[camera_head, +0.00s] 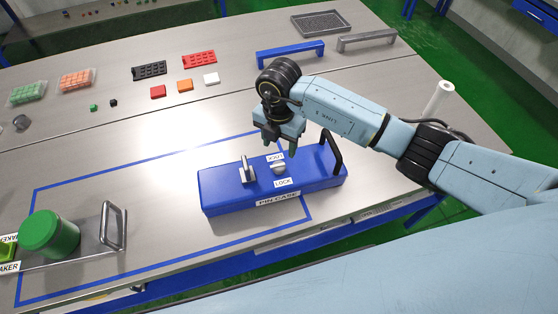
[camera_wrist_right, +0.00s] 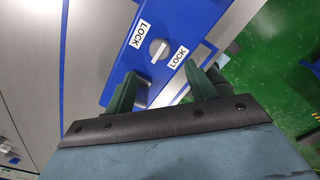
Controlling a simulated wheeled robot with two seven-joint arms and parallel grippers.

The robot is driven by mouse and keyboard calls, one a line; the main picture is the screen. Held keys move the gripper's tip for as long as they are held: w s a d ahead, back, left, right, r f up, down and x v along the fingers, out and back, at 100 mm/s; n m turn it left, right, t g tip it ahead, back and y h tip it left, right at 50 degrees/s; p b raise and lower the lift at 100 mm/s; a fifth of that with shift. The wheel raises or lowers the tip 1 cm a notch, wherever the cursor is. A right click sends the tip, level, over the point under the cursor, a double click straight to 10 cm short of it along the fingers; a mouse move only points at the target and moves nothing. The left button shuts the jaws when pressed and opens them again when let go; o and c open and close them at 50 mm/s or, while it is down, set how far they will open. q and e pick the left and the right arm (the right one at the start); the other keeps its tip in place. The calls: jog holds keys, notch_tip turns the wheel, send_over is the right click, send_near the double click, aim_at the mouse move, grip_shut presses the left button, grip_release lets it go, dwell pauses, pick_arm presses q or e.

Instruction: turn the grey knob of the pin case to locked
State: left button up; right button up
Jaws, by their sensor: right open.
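The blue pin case (camera_head: 225,191) lies on the metal table with its name label on the front side. Its grey knob (camera_head: 279,168) sits on the top between two white LOCK labels. A taller metal latch or handle (camera_head: 247,170) stands to the left of the knob. My right gripper (camera_head: 279,148) is open and empty above the case, just behind the knob in the head view. The right wrist view shows the knob (camera_wrist_right: 158,50) beyond the two open fingers (camera_wrist_right: 163,92), apart from them. My left gripper is not in view.
A black handle (camera_head: 331,151) rises at the case's right end. A green drum (camera_head: 50,234) and a metal handle (camera_head: 113,227) are at the left. Small red, orange and white blocks (camera_head: 185,86) lie behind. Blue tape (camera_head: 100,173) outlines a mostly clear area.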

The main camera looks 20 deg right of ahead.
aim_at(279, 165)
notch_tip(279, 165, down, 9)
jog(key=shift+r, duration=0.1)
dwell(0.3)
jog(key=c, duration=1)
